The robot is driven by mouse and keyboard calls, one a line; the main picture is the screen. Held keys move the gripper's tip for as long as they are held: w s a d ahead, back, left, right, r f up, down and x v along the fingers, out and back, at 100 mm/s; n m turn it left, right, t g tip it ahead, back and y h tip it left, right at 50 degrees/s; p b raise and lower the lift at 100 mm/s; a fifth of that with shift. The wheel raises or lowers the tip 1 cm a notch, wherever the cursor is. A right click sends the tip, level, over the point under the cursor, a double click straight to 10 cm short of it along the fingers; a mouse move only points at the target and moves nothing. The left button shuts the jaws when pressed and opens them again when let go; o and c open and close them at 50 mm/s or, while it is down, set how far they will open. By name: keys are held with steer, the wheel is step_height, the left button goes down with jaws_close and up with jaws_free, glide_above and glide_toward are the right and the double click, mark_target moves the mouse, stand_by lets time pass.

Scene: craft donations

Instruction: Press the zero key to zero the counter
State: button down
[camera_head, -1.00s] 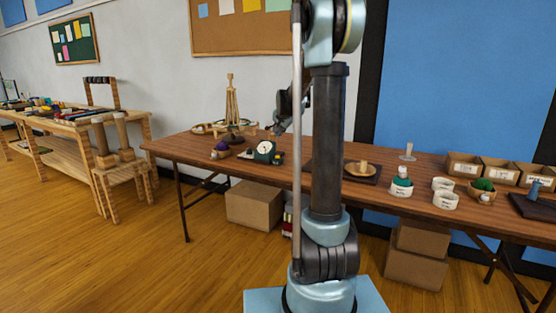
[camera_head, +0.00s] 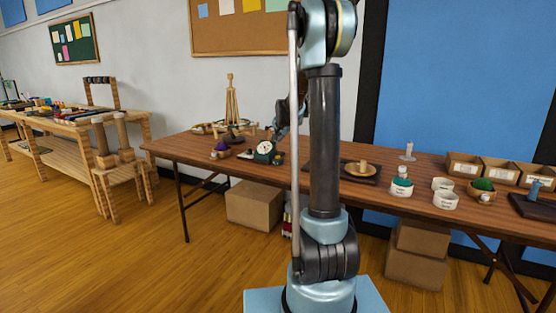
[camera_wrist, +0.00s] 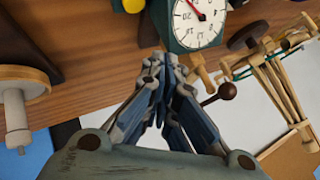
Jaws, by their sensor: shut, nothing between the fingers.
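The counter (camera_head: 264,152) is a small dark teal box with a round white dial, standing on the long wooden table left of my arm. In the wrist view, the counter (camera_wrist: 206,42) is upside down at the top, its dial showing a red needle. A yellow round part (camera_wrist: 134,5) shows at the top edge beside it; I cannot tell whether this is the zero key. My gripper (camera_wrist: 165,60) is shut and empty, its tips just below the counter in the picture. Whether they touch it I cannot tell. In the head view my arm partly hides the gripper.
A purple yarn item (camera_head: 221,147) stands left of the counter. A wooden yarn winder (camera_head: 232,105) is behind it. Right of my arm are a dark tray with a wooden disc (camera_head: 361,170), white tubs (camera_head: 445,200) and cardboard bins (camera_head: 464,166).

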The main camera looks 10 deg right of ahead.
steer(key=shift+f, duration=2.75)
steer(key=shift+f, duration=0.1)
steer(key=shift+f, duration=0.2)
steer(key=shift+f, duration=0.45)
steer(key=shift+r, duration=0.15)
stand_by(0.4)
steer(key=shift+r, duration=0.7)
steer(key=shift+r, duration=0.1)
steer(key=shift+r, duration=2.4)
